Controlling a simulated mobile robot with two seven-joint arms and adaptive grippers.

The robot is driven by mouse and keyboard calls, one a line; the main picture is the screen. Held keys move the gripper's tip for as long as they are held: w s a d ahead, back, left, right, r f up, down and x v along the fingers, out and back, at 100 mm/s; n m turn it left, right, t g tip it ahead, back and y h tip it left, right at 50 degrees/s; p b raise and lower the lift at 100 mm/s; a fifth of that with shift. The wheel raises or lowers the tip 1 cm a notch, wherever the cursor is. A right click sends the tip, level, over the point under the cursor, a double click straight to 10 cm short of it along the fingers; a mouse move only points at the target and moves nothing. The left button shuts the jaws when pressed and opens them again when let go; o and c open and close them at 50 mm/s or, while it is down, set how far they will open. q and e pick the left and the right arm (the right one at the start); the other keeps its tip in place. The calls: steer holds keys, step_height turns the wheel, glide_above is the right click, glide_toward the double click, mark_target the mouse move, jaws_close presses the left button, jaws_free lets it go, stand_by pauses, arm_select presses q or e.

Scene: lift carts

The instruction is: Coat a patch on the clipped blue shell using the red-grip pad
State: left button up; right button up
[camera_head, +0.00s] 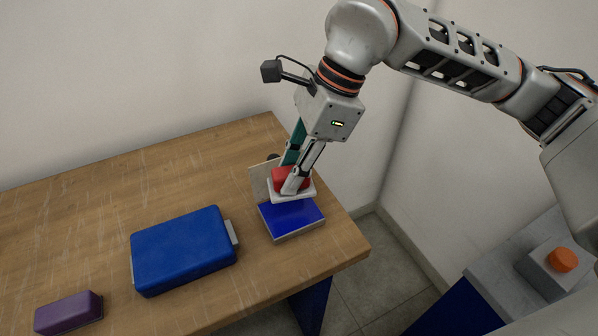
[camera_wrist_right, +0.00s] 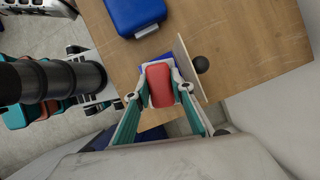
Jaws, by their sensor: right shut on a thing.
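The blue shell (camera_head: 183,250) lies on the table with a grey clip at its right end and another at its left end. Part of it also shows at the top of the wrist view (camera_wrist_right: 135,14). The red-grip pad (camera_head: 284,180) has a red block on a white plate. My right gripper (camera_head: 291,184) is shut on its red grip, which shows between the fingers in the wrist view (camera_wrist_right: 160,84). The pad is over the rear part of a shallow tray with a blue surface (camera_head: 291,219); whether it touches is unclear. My left gripper is not in view.
An upright pale panel (camera_head: 258,182) stands behind the tray, with a dark round knob beyond it. A purple block (camera_head: 68,314) lies at the front left. The wooden table (camera_head: 110,190) is clear at the back left. An orange button (camera_head: 562,259) is at the far right.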

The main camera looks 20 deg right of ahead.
steer(key=shift+a, duration=0.2)
steer(key=shift+f+b, duration=0.45)
steer(key=shift+f, duration=0.25)
step_height(320, 180, down, 4)
steer(key=shift+r+b, duration=0.25)
steer(key=shift+b, duration=0.65)
steer(key=shift+f, duration=0.45)
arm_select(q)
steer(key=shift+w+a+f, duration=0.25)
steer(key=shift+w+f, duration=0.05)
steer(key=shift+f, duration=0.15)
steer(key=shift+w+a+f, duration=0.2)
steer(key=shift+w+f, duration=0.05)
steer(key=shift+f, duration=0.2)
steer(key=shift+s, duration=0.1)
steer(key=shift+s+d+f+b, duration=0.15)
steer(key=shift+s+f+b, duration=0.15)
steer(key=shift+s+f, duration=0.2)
arm_select(e)
steer(key=shift+f, duration=0.1)
